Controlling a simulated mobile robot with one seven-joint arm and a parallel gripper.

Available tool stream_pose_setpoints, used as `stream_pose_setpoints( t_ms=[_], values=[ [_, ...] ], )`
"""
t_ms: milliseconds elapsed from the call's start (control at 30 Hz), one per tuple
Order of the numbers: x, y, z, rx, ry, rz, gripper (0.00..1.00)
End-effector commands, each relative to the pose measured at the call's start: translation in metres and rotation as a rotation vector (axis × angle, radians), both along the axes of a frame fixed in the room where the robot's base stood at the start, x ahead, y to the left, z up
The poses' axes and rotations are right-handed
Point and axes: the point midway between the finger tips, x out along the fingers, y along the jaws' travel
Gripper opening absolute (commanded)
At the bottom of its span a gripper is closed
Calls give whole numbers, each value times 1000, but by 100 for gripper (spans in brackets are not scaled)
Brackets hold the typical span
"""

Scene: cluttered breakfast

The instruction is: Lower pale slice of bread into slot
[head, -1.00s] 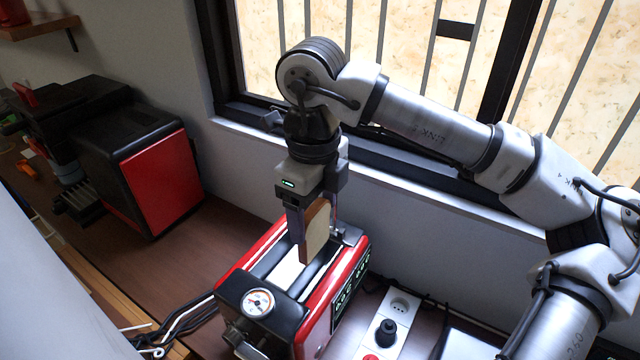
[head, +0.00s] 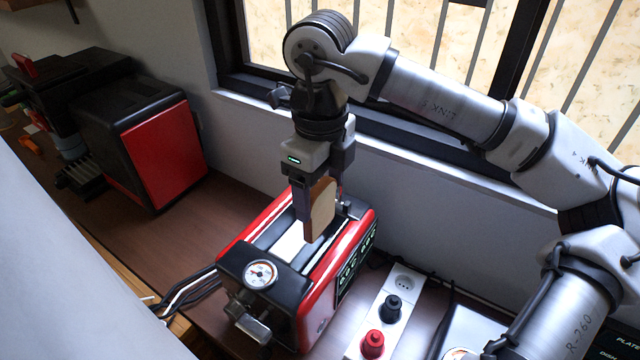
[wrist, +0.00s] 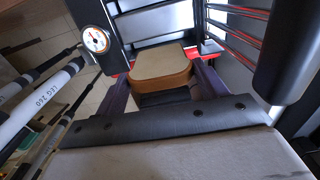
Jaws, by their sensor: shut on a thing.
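The pale slice of bread (head: 321,209) is upright between the fingers of my gripper (head: 316,200), which is shut on it. In the wrist view the slice (wrist: 160,62) shows its pale face and brown crust between the two fingers (wrist: 165,90). The red and black toaster (head: 321,290) is directly below. Its slots run lengthwise along the top. The slice's lower end is at or just above the slot nearer the toaster's right side; I cannot tell whether it has entered. A pale surface (head: 289,246) shows in the other slot.
A dial gauge (head: 260,274) and a lever are on the toaster's front end. A power strip (head: 384,318) with black and red plugs lies at its right. A red and black machine (head: 150,150) stands back left. Cables run left of the toaster. The window wall is close behind.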

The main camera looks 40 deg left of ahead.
Motion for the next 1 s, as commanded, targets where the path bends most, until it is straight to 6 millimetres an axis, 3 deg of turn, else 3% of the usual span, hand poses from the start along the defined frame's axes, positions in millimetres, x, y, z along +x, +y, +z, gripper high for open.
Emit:
stream_pose_setpoints(
  t_ms=[33,600,1000],
  values=[
    [0,0,-9,-1,0,0,59],
    [0,0,-59,0,0,1,59],
    [0,0,-65,-1,0,1,59]
  ],
)
